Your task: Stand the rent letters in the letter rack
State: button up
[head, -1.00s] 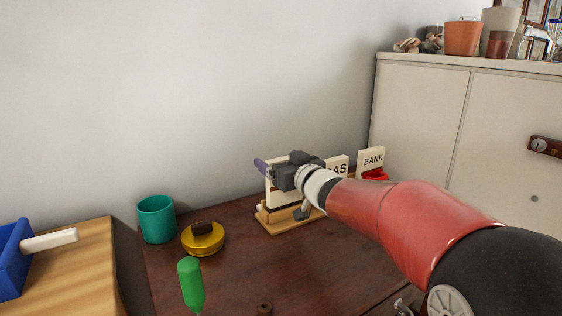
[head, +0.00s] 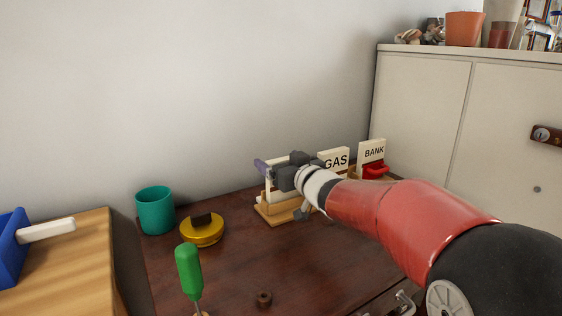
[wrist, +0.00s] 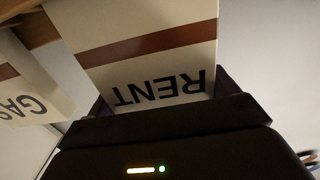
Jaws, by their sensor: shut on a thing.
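My gripper (head: 270,174) is shut on a cream letter with a brown band, marked RENT (wrist: 160,88); its lettering shows upside down in the wrist view. In the head view this letter (head: 274,198) is upright at the wooden letter rack (head: 288,213), partly hidden by my gripper. I cannot tell whether its lower edge rests in a slot. Another upright letter, marked GAS (head: 336,160), stands to the right and also shows at the left of the wrist view (wrist: 28,92). A letter marked BANK (head: 372,153) stands further right.
A red object (head: 375,171) is before the BANK letter. A teal cup (head: 155,211), a gold round tin (head: 203,234) and a green-handled tool (head: 189,271) are on the left of the dark table (head: 235,278). A pale cabinet (head: 422,115) stands at the right.

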jog(key=shift+f, duration=0.4)
jog(key=o, duration=0.9)
jog(key=shift+c, duration=0.2)
jog(key=v, duration=0.7)
jog(key=shift+s+d, duration=0.25)
jog(key=shift+s, duration=0.1)
